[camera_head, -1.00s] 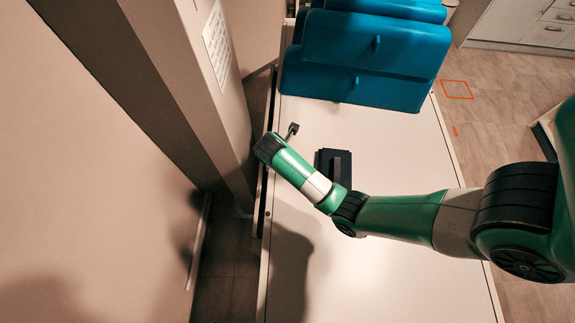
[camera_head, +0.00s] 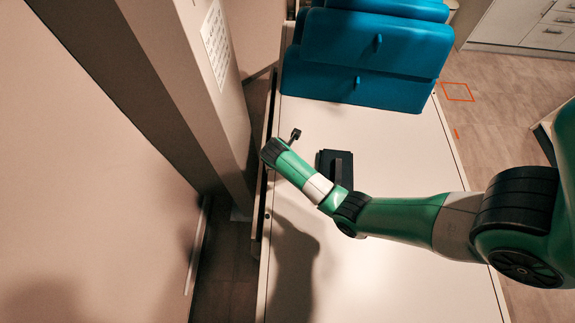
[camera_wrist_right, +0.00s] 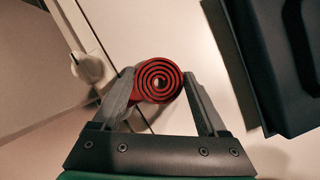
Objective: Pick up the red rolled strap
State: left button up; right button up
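The red rolled strap (camera_wrist_right: 158,82) shows in the right wrist view as a red and black spiral seen end-on. It sits between the fingertips of my right gripper (camera_wrist_right: 159,84). A finger meets it on each side, so the gripper looks shut on it; the left finger covers a little of its edge. In the head view my right arm reaches in from the right. The dark tip of its gripper (camera_head: 295,134) is over the left side of the white table (camera_head: 380,280); I cannot make out the strap there. My left gripper is not in view.
A black box-like object (camera_head: 333,163) lies on the table close to my right forearm; a large dark object (camera_wrist_right: 285,60) fills the right of the wrist view. Blue bins (camera_head: 360,55) stand at the table's far end. A pillar (camera_head: 195,90) rises left of the table.

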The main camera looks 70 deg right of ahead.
jog(key=c, duration=0.5)
jog(key=shift+o, duration=0.2)
jog(key=shift+r, duration=0.1)
